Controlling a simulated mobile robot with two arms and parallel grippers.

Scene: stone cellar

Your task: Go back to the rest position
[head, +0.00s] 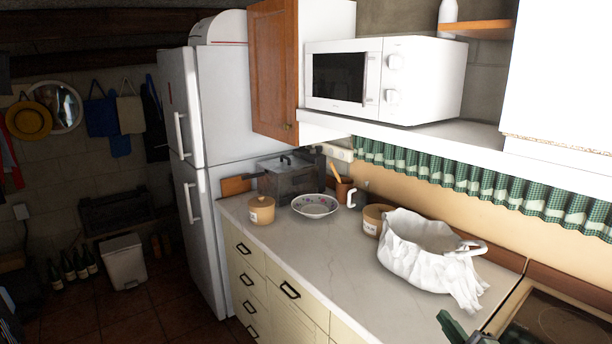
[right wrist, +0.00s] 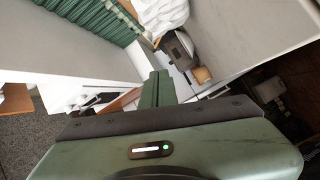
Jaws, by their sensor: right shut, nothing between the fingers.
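My right gripper (head: 452,326) shows as a green tip at the bottom edge of the head view, in front of the counter and near the stove. In the right wrist view, its two green fingers (right wrist: 157,88) are together and hold nothing. A white cloth-lined basket (head: 425,252) stands on the counter beyond the gripper, apart from it. My left gripper is not in view.
The counter (head: 330,242) also holds a patterned bowl (head: 315,206), a lidded jar (head: 262,209) and a metal appliance (head: 289,178). A microwave (head: 385,80) sits on a shelf above. A white fridge (head: 215,150) stands at the left. Floor is open left of the drawers.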

